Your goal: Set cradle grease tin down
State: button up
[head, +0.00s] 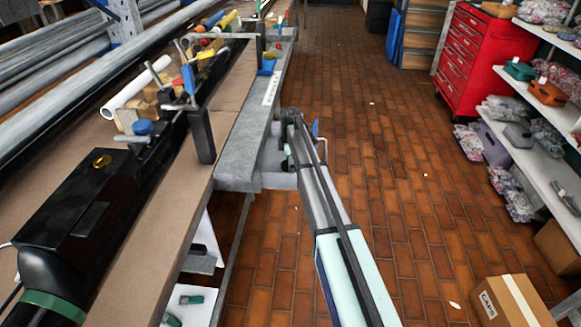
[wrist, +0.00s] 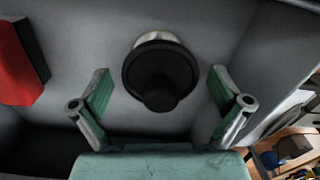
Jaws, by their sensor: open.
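In the wrist view, a dark round thing with a knob-like end (wrist: 160,78) and a pale piece behind its top edge stands against a grey surface. It may be the grease tin, but I cannot be sure. My gripper (wrist: 160,92) is open, with one green-padded finger on each side of the dark round thing and a visible gap on both sides. I cannot tell how deep it sits between the fingers. In the head view, what looks like my pale arm reaches up to the bench edge, and its fingers and the tin cannot be made out there.
A red block (wrist: 20,62) is at the left in the wrist view. In the head view, a long bench (head: 228,100) carries tools and pipes, with a grey steel edge (head: 243,150). A red drawer cabinet (head: 475,55) and shelves stand right. The brick floor between is mostly clear.

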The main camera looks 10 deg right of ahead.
notch_tip(320, 180, up, 11)
jog(key=shift+w+r, duration=0.1)
jog(key=shift+w, duration=0.05)
dwell(0.5)
